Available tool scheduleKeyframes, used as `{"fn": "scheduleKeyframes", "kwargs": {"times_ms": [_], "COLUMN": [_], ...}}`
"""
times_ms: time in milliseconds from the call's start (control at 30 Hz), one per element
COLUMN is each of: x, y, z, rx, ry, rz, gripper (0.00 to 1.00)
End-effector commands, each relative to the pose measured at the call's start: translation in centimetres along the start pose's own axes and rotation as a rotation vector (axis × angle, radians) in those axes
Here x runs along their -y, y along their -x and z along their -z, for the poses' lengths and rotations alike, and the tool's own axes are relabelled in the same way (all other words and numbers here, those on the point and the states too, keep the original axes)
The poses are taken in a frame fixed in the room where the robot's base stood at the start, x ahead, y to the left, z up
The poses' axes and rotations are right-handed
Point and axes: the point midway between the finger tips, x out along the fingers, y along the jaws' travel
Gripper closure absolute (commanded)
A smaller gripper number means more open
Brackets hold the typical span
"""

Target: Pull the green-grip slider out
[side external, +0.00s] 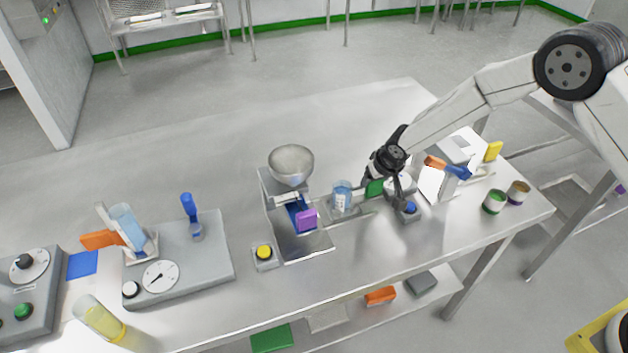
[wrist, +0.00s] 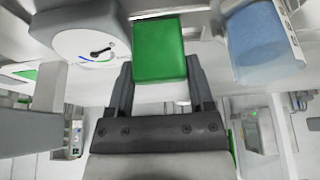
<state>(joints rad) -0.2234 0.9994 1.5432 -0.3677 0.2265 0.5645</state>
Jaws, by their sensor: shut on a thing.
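The green grip (side external: 374,188) of the slider is at the right end of a flat metal rail (side external: 362,214), right of the hopper stand. In the wrist view the green grip (wrist: 160,50) is a block between my two dark fingers. My gripper (side external: 384,184) is shut on it, reaching down from the upper right; it also shows in the wrist view (wrist: 160,78). A clear bottle with blue liquid (side external: 342,198) stands beside the grip, on or next to the rail. My fingers hide part of the slider, so how far out it is cannot be told.
A metal hopper (side external: 291,163) with a purple block (side external: 306,220) stands left of the rail. The table's back middle is clear.

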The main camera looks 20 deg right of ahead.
Motion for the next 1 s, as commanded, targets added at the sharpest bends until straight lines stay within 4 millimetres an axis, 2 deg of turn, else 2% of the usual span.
{"fn": "scheduleKeyframes", "kwargs": {"times_ms": [67, 100, 167, 200, 667, 1000], "x": [-0.7, -0.7, -0.7, -0.7, -0.4, -0.4], "y": [0.0, 0.0, 0.0, 0.0, 0.7, 3.8], "z": [0.1, 0.1, 0.1, 0.1, 0.1, 0.1], "rx": [0.003, 0.004, 0.004, 0.004, 0.002, 0.0], "ry": [-0.002, -0.001, -0.002, -0.002, -0.001, -0.001], "rz": [-0.008, -0.008, -0.008, -0.008, -0.005, -0.005], "gripper": [1.0, 0.23, 0.04, 0.0, 0.0, 0.0]}}
